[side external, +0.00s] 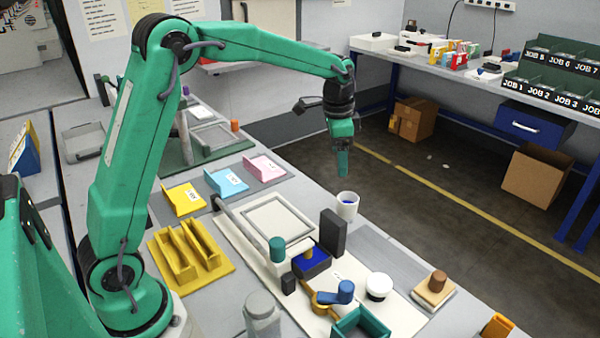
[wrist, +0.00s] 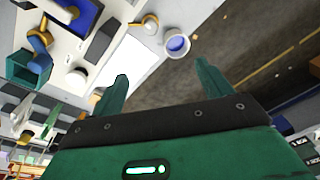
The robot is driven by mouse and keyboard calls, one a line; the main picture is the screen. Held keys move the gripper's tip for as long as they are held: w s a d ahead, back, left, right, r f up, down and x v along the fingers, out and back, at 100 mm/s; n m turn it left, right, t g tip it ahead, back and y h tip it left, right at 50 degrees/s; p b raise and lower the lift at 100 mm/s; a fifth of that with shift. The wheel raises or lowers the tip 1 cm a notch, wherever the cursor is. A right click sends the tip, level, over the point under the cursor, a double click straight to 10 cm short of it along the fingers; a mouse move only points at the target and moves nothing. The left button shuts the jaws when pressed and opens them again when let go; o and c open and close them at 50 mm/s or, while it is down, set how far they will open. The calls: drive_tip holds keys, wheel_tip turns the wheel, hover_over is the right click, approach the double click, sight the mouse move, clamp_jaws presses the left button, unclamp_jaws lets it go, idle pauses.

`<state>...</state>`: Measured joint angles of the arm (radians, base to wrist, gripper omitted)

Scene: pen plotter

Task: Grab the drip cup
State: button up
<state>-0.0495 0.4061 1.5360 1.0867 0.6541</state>
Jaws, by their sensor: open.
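The drip cup (side external: 347,206) is a small white cup with blue inside. It stands upright at the edge of the table, beyond the plotter's pale base plate. In the wrist view the cup (wrist: 177,44) shows beyond my fingertips, between their two lines. My gripper (side external: 343,168) hangs pointing down above the cup, with a visible gap between them. In the wrist view my gripper (wrist: 162,72) has its two fingers spread apart with nothing between them.
A dark upright block (side external: 333,233) stands close to the cup, on its near side. A blue-topped box (side external: 311,261), a teal cylinder (side external: 277,248) and a white round pot (side external: 379,286) are nearby. The table drops to the floor just past the cup. Space above the cup is clear.

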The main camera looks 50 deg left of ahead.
drive_tip(key=m+g, duration=0.1)
drive_tip(key=m, duration=0.1)
approach(348, 198)
drive_tip(key=s+d, duration=0.1)
drive_tip(key=d, duration=0.1)
drive_tip(key=shift+s+f, duration=0.25)
drive_tip(key=shift+f, duration=1.15)
drive_tip(key=shift+f, duration=0.1)
drive_tip(key=shift+a+f, duration=0.15)
drive_tip(key=shift+f, duration=2.35)
drive_tip(key=shift+c, duration=0.2)
drive_tip(key=c, duration=1)
